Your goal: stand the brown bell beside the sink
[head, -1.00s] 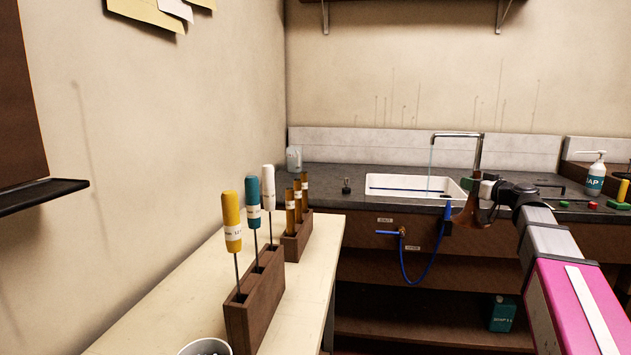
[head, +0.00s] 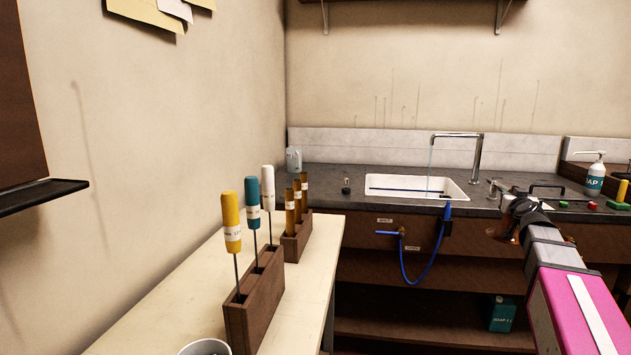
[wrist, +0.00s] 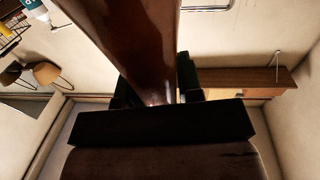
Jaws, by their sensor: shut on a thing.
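The brown bell (wrist: 148,45) fills the upper middle of the wrist view as a glossy dark-brown tapering shape. My gripper (wrist: 155,88) is shut on it, with a dark finger on each side. In the head view my gripper (head: 514,210) is at the right, in front of the counter's front edge. Only a small brown part of the bell (head: 503,233) shows there; the rest is hidden by my gripper and arm. The white sink (head: 458,190) is set in the dark counter (head: 325,180), left of my gripper. Water runs from its tap (head: 480,155).
A blue hose (head: 438,240) hangs from the counter front. A soap bottle (head: 595,178) and small coloured pieces are at the right. The counter left of the sink is mostly clear. A bench (head: 190,290) with tool racks stands at the near left.

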